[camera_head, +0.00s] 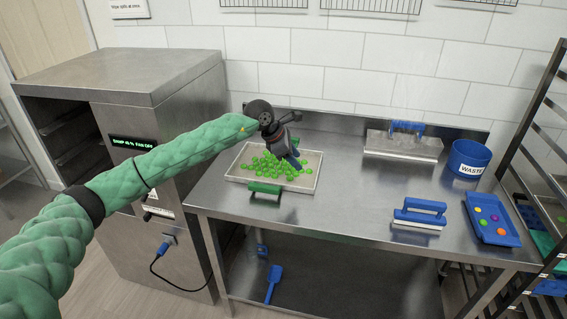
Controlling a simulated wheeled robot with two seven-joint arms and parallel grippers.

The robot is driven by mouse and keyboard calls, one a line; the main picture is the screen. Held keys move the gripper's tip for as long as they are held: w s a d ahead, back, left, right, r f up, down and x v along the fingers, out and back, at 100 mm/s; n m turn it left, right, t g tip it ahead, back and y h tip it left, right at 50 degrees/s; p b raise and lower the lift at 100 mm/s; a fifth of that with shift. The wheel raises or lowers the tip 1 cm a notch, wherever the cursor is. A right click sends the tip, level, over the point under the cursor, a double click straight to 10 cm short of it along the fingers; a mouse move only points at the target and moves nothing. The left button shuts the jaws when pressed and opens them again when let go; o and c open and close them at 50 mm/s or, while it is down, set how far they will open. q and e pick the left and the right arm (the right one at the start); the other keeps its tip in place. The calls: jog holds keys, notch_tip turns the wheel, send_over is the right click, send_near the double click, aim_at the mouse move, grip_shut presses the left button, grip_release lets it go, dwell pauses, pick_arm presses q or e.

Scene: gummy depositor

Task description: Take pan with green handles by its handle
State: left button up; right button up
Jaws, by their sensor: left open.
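The pan (239,176) is a shallow pale tray on the steel table, filled with green gummies (267,165). A green handle (265,188) sticks out from its near side. My left gripper (295,163) is open and hangs over the back right part of the pan, fingers pointing down. I cannot tell whether the fingers touch the gummies or the pan. My right gripper is not in view.
A steel machine (125,75) stands left of the table (350,215). A blue-handled scraper (419,213), a blue tray of coloured pieces (493,236), a blue waste bin (467,160) and a flat piece with blue handles (403,143) are at the right. The table's middle is clear.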

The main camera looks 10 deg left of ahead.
pick_arm(q)
jog(key=a+f+m+g+y, duration=0.1)
jog(key=a+f+y, duration=0.2)
jog(key=a, duration=0.2)
jog(key=m+g+y, duration=0.1)
jog(key=g+y, duration=0.1)
jog(key=y, duration=0.1)
send_over(264, 186)
jog(key=shift+d, duration=0.15)
jog(key=shift+s+a+m, duration=0.15)
jog(key=shift+a+m, duration=0.05)
jog(key=shift+m, duration=0.2)
jog(key=shift+d+f, duration=0.1)
jog(key=shift+f, duration=0.35)
jog(key=shift+f+p, duration=0.75)
jog(key=shift+f, duration=0.3)
jog(key=f+p, duration=0.1)
jog(key=f, duration=0.1)
jog(key=f+p, duration=0.1)
jog(key=shift+w+f+p, duration=0.2)
jog(key=shift+f+p, duration=0.15)
jog(key=shift+p, duration=0.05)
jog(key=shift+f, duration=0.65)
grip_shut()
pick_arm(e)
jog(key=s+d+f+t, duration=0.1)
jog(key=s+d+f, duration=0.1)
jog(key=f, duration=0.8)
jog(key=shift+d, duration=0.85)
